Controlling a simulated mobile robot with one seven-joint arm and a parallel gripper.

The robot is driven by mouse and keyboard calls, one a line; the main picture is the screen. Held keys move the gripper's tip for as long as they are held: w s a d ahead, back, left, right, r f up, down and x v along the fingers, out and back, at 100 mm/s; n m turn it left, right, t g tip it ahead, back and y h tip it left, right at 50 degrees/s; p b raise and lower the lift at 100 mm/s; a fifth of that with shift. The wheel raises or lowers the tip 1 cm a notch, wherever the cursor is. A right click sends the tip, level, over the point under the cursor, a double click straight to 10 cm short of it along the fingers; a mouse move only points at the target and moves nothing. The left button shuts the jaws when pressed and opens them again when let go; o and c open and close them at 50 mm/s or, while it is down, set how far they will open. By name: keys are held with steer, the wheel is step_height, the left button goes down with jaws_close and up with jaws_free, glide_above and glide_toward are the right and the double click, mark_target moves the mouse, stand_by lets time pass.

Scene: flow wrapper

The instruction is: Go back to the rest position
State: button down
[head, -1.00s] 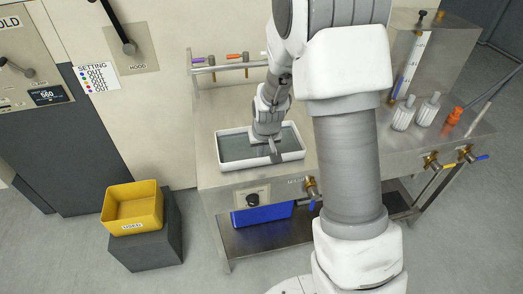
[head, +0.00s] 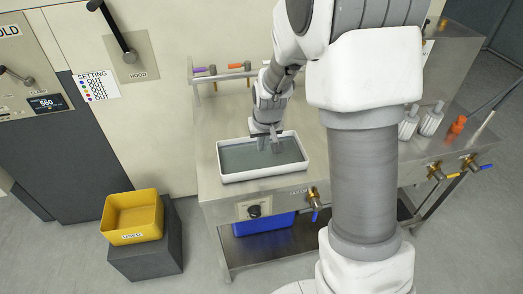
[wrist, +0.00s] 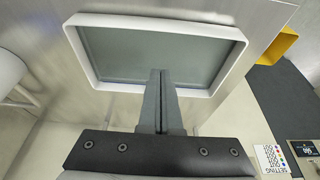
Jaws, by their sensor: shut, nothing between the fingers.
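My gripper (head: 268,145) is above the back right part of a white-rimmed tray (head: 222,172) on the steel bench. In the wrist view its two grey fingers (wrist: 160,78) are together with nothing between them. They point toward the grey inside of the tray, whose white rim (wrist: 160,20) also shows there. The tray appears empty apart from its flat grey surface. My arm hides part of the bench.
A yellow bin (head: 132,218) stands on a dark block (head: 150,258) at left. A blue container (head: 262,223) is under the bench (head: 205,165). Ribbed white parts (head: 430,122) and an orange item (head: 458,124) are at right. Valves (head: 316,196) stick out in front.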

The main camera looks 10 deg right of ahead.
steer(key=shift+v, duration=2.2)
steer(key=s+r+t+p, duration=0.1)
steer(key=s+r+p, duration=0.2)
steer(key=s+r, duration=1)
steer(key=s+r+p, duration=0.2)
steer(key=s+r, duration=0.6)
steer(key=s, duration=0.3)
steer(key=shift+s+d+t, duration=0.2)
steer(key=shift+d+t, duration=0.05)
steer(key=shift+t, duration=0.15)
